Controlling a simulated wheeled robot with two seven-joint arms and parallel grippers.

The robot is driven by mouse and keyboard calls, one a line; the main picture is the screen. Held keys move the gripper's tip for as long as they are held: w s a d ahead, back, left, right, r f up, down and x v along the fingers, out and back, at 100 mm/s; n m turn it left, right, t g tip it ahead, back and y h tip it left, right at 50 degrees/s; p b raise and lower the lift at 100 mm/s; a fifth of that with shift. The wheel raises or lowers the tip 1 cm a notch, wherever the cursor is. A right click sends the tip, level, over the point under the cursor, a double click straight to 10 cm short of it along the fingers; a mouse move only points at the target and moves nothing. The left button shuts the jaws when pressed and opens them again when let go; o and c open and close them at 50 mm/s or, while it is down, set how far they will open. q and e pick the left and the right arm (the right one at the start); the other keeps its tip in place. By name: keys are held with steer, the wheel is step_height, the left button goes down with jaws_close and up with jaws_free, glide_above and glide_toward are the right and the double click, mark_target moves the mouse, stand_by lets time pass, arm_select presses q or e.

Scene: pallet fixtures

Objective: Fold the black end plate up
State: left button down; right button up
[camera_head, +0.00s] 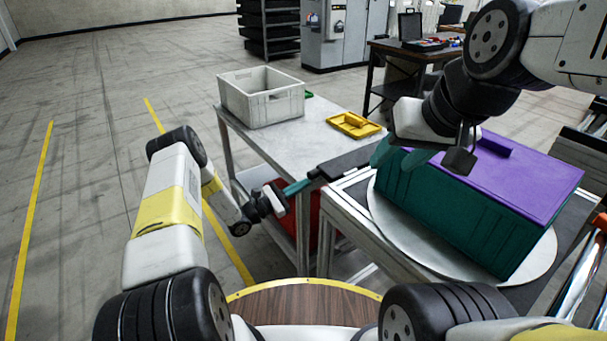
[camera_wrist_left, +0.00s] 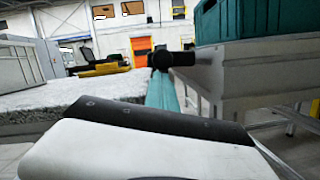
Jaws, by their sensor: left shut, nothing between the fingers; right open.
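In the left wrist view a short black bar (camera_wrist_left: 172,60), seen nearly end-on, sticks out from the fixture's edge. My right gripper (camera_head: 440,156) is open over the teal crate (camera_head: 460,216) with a purple lid (camera_head: 525,176).
The crate stands on a round grey turntable (camera_head: 405,236). A side table (camera_head: 290,143) to the left holds a grey bin (camera_head: 262,98) and a yellow tray (camera_head: 354,124). A red box (camera_head: 313,212) sits below. The floor at left is clear.

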arm_select(q)
steer(key=s+d+r+m+g, duration=0.1)
steer(key=r+m+g, duration=0.1)
steer(key=r+m, duration=0.3)
steer(key=s+d+r+m+g+y, duration=0.1)
steer(key=r+m, duration=0.4)
steer(key=m, duration=0.7)
steer(key=shift+s+g, duration=0.5)
steer(key=shift+s, duration=0.05)
steer(key=shift+d, duration=0.15)
